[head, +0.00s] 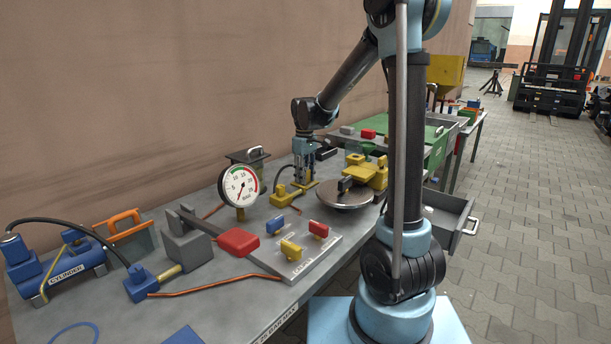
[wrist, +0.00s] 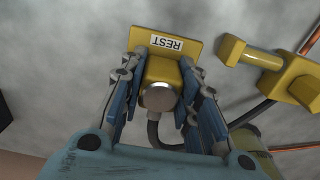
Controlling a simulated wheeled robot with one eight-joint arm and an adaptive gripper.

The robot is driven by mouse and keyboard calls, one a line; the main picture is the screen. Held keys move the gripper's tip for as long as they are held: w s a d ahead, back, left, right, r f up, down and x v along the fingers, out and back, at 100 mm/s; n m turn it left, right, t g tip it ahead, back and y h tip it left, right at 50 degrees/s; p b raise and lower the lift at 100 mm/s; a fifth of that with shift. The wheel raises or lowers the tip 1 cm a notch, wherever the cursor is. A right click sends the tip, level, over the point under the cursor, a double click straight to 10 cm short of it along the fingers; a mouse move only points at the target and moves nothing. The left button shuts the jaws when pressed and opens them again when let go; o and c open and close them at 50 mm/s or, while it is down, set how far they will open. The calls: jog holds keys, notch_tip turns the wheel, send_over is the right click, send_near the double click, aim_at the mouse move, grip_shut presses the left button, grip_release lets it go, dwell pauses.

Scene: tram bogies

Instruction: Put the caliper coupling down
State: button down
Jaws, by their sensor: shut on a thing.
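The caliper coupling (wrist: 160,72), a yellow block with a round metal end (wrist: 158,97), sits between the blue fingers of my gripper (wrist: 160,90) in the wrist view. A dark hose runs from beneath it. A yellow plate (wrist: 182,22) labelled REST lies right at the coupling; I cannot tell whether they touch. In the head view my gripper (head: 304,172) points down at the bench beside the gauge, and its fingers largely hide the coupling. A yellow block with a stub (head: 283,196) lies close by; it also shows in the wrist view (wrist: 302,82).
A pressure gauge (head: 240,186) stands left of my gripper. A brake disc (head: 340,199) with a yellow caliper (head: 366,173) is on the right. A plate with coloured handles (head: 310,250) and a blue cylinder (head: 70,275) occupy the near bench. An open drawer (head: 448,222) juts out at right.

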jog(key=c, duration=1.2)
grip_release()
notch_tip(320, 180, up, 13)
jog(key=shift+r, duration=0.1)
